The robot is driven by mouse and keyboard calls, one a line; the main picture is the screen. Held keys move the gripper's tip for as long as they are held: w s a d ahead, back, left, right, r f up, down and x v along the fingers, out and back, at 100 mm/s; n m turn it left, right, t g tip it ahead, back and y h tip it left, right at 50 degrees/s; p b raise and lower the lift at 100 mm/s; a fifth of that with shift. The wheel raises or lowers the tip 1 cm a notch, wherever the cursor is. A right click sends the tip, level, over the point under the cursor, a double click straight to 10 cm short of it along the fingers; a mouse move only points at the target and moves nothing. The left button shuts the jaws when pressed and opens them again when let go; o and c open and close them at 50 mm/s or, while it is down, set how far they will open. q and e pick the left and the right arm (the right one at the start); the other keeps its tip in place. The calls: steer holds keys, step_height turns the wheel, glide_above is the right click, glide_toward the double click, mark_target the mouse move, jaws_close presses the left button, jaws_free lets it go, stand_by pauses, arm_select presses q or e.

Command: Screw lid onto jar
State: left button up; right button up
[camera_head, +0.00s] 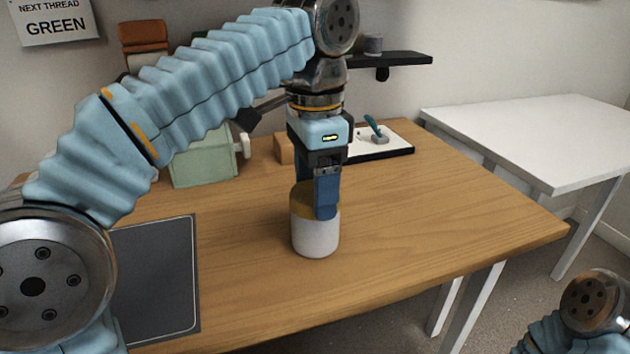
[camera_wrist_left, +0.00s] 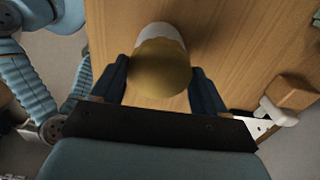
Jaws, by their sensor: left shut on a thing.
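A white jar (camera_head: 316,240) stands upright on the wooden table. A mustard-yellow lid (camera_head: 301,198) sits on top of it, and how tightly it is seated cannot be told. My left gripper (camera_head: 322,208) points straight down, its blue fingers on either side of the lid and shut on it. The near finger hides part of the lid in the head view. In the left wrist view the lid (camera_wrist_left: 162,70) lies between the two fingers, with the white jar (camera_wrist_left: 163,32) showing past its edge. My right gripper is not in view.
A dark grey mat (camera_head: 155,280) lies left of the jar. A green box (camera_head: 205,160), a wooden block (camera_head: 285,150) and a tray with a teal-handled tool (camera_head: 374,126) stand behind. The table right of the jar is clear. A white table (camera_head: 540,135) stands beyond.

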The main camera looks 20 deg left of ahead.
arm_select(q)
steer(key=o, duration=0.8)
step_height(320, 180, up, 8)
steer(key=p, duration=0.4)
steer(key=shift+f, duration=0.25)
